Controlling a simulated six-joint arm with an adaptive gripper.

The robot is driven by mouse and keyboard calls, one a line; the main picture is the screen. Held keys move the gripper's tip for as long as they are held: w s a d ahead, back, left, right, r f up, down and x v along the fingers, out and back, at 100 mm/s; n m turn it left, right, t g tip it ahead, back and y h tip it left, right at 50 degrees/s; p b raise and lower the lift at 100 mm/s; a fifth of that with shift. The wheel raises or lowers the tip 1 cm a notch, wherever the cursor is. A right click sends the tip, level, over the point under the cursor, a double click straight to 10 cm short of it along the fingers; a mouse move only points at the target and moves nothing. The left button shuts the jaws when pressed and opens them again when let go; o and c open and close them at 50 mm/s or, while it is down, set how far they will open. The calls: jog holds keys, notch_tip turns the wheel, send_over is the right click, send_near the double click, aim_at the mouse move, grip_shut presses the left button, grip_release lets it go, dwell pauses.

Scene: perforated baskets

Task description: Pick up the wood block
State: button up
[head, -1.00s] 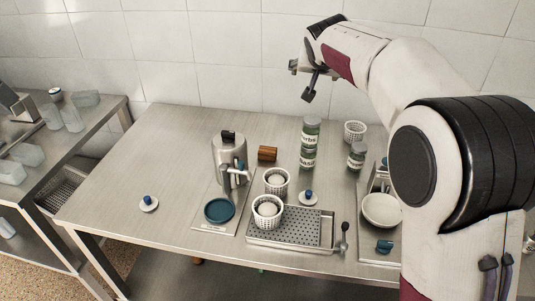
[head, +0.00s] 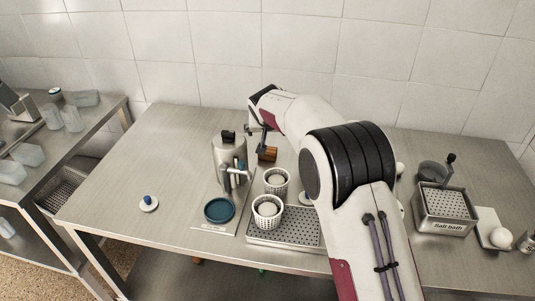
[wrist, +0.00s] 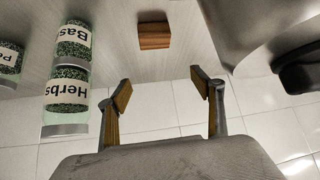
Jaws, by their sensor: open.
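The wood block (head: 268,155) is a small brown block on the steel table, just right of the metal canister. In the head view, my gripper (head: 259,135) is above and close to it, and a finger partly covers the block. In the wrist view, the wood block (wrist: 153,37) lies beyond the fingertips, roughly centred between them. My gripper (wrist: 160,84) is open and empty there, with its two yellowish finger pads well apart. I see a clear gap between block and fingers in the wrist view.
The tall metal canister (head: 226,158) stands close left of the block. White perforated baskets (head: 276,180) and a perforated tray (head: 285,231) are in front. In the wrist view, the Herbs jar (wrist: 67,97) stands to the left.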

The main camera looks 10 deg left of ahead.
aim_at(268, 150)
jog(key=shift+f, duration=2.3)
jog(key=shift+f, duration=0.1)
notch_tip(268, 150, down, 2)
jog(key=shift+f, duration=0.1)
jog(key=shift+x, duration=2.5)
jog(key=c, duration=1.2)
